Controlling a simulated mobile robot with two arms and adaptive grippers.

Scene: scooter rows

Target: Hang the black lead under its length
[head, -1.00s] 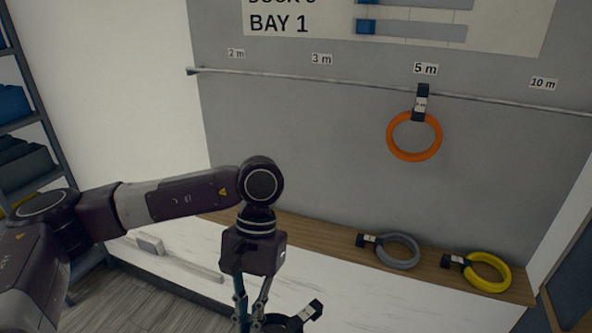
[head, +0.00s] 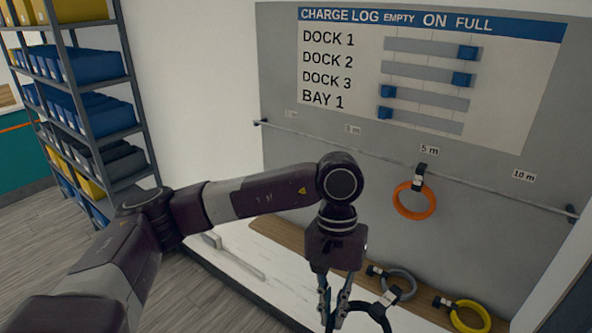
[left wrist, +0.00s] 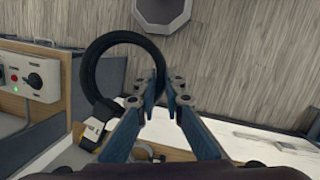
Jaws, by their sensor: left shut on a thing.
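The black lead (left wrist: 88,72) is a coiled ring with a tagged hook block (left wrist: 92,128). My left gripper (left wrist: 160,82) is shut on the ring's edge. In the head view my left gripper (head: 333,305) hangs low at the bottom, with the black lead (head: 376,310) at its fingertips, partly cut off by the frame. The rail (head: 340,146) runs along the grey wall under length labels. The 5 m label (head: 429,149) and 10 m label (head: 524,175) are readable; two labels further left are faint. An orange lead (head: 414,213) hangs under 5 m. My right gripper is not in view.
A grey lead (head: 402,279) and a yellow lead (head: 472,317) lie on the wooden ledge (head: 290,237) below the rail. A shelf rack (head: 135,95) with bins stands at the left. The rail's left part is bare. A charge log board (head: 340,70) is above.

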